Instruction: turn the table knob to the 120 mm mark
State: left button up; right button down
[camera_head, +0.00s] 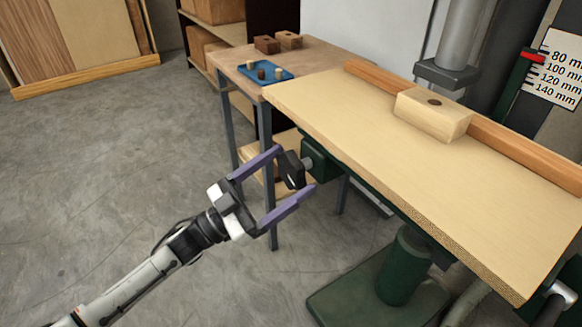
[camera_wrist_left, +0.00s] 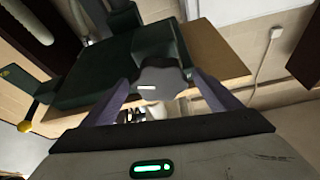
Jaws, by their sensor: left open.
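The table knob (camera_head: 291,169) is a black lobed knob on a short shaft from a green housing (camera_head: 320,157) at the left end of the machine table (camera_head: 400,160). My left gripper (camera_head: 297,169) is open, with its purple fingers on either side of the knob. In the left wrist view the knob (camera_wrist_left: 163,80) sits between the fingers; contact cannot be told. The white mm scale (camera_head: 556,72) is at the far right. Its red pointer (camera_head: 531,56) is near the 80 mm label; the exact reading is unclear. My right gripper is not in view.
A wooden block (camera_head: 434,113) lies on the table against an orange-brown wooden fence (camera_head: 500,140). A side bench (camera_head: 316,60) with a blue tray (camera_head: 265,72) and small blocks stands behind the knob. The green pedestal (camera_head: 402,268) is under the table. The floor at left is clear.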

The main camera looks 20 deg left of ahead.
pick_arm(q)
jog(key=shift+x, duration=1)
jog(key=shift+c, duration=0.4)
jog(key=c, duration=0.9)
jog(key=shift+c, duration=0.2)
jog(key=shift+m, duration=0.5)
